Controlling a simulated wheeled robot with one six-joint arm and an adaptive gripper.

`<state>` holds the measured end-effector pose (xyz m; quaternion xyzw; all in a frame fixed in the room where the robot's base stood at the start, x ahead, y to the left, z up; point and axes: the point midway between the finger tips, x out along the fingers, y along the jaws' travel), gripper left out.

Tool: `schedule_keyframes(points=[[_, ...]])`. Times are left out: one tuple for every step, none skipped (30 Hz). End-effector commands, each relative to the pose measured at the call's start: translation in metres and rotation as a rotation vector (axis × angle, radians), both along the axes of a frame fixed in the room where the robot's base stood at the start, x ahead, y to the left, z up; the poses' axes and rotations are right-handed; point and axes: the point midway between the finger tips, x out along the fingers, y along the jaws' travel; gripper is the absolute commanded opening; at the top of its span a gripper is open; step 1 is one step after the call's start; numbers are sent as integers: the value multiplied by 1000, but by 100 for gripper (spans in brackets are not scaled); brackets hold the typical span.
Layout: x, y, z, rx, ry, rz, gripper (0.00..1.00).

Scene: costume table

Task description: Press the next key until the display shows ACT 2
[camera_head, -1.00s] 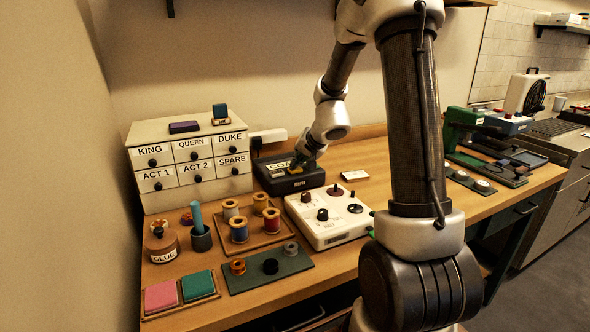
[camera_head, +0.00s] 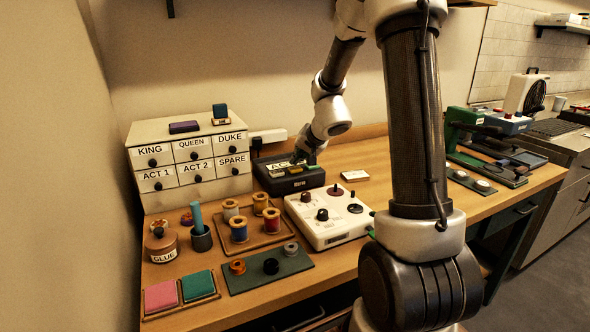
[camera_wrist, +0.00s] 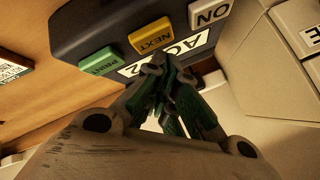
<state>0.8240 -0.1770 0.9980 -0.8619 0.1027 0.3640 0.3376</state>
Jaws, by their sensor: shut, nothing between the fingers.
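The dark cue box (camera_head: 290,181) stands on the table beside the drawer cabinet. In the wrist view the box (camera_wrist: 95,25) appears upside down, with a yellow NEXT key (camera_wrist: 150,36), a green PRINT key (camera_wrist: 98,62) and a pale ON key (camera_wrist: 209,12). Its white display (camera_wrist: 190,42) begins with "AC" and seems to end in a 2; my fingers cover part of it. My gripper (camera_wrist: 160,68) is shut and empty, in front of the display and beside the NEXT key, apparently above the box. In the head view my gripper (camera_head: 303,157) is small and dark.
The drawer cabinet (camera_head: 190,160) is left of the box. A white control panel (camera_head: 328,218) stands in front, with a spool tray (camera_head: 262,238) to its left. A small white card (camera_head: 354,175) lies at right, with bare wood around it.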

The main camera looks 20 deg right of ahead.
Motion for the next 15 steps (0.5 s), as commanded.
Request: schedule_keyframes(points=[[0, 0, 1, -1, 0, 1, 0], [0, 0, 2, 0, 0, 0, 0], [0, 0, 2, 0, 0, 0, 0], [0, 0, 2, 0, 0, 0, 0], [0, 0, 2, 0, 0, 0, 0], [0, 0, 2, 0, 0, 0, 0], [0, 0, 2, 0, 0, 0, 0], [0, 0, 2, 0, 0, 0, 0], [0, 0, 2, 0, 0, 0, 0], [0, 0, 2, 0, 0, 0, 0], [0, 0, 2, 0, 0, 0, 0], [0, 0, 4, 0, -1, 1, 0], [0, 1, 5, 0, -1, 1, 0], [0, 1, 7, 0, -1, 2, 0], [0, 1, 11, -1, -2, 3, 0]])
